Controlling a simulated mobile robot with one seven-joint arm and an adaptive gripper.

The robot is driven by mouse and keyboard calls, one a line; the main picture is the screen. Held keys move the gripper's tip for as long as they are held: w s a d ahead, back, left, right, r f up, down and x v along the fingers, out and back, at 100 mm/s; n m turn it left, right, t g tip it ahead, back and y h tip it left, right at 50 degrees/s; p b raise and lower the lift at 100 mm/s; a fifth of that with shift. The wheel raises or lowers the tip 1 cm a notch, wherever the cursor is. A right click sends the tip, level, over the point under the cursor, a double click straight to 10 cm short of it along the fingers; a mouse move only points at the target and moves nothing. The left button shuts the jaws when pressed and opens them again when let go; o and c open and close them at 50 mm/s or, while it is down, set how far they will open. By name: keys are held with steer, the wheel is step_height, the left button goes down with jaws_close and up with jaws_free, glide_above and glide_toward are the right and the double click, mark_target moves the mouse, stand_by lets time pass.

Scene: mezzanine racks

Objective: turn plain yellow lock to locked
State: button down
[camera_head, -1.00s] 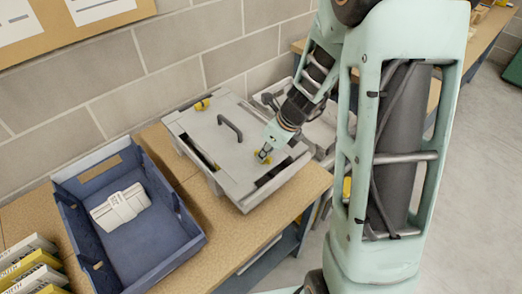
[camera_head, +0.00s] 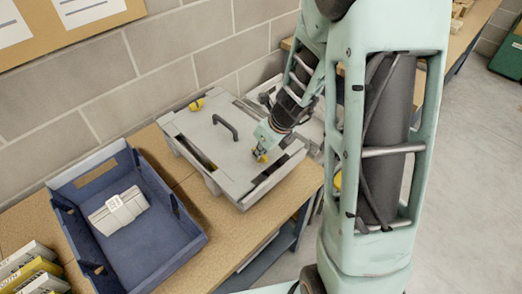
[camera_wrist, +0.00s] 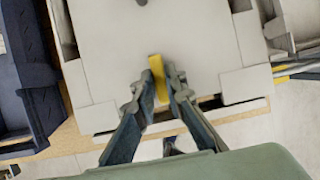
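A pale grey lidded case (camera_head: 228,165) lies on the workbench, with a dark handle (camera_head: 225,127) on its lid. My gripper (camera_head: 262,152) is at the right part of the lid, pointing down at a yellow lock (camera_head: 262,159). In the wrist view the yellow lock (camera_wrist: 158,78) shows as a narrow upright bar between the two fingertips of my gripper (camera_wrist: 160,82). The fingers lie close against both its sides. A second yellow lock (camera_head: 197,104) sits at the lid's back left corner. Markings on the locks are too small to read.
A blue open bin (camera_head: 190,243) with a white package (camera_head: 118,209) stands left of the case. Boxes (camera_head: 35,265) lie at the lower left. A brick wall (camera_head: 150,55) is behind. Another grey case (camera_head: 312,132) is partly hidden by my arm.

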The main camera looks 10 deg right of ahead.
steer(key=c, duration=2)
jaws_free()
steer(key=shift+o, duration=0.2)
steer(key=shift+r, duration=0.1)
steer(key=v, duration=1.1)
steer(key=shift+s+d+r, duration=0.2)
steer(key=shift+r, duration=0.15)
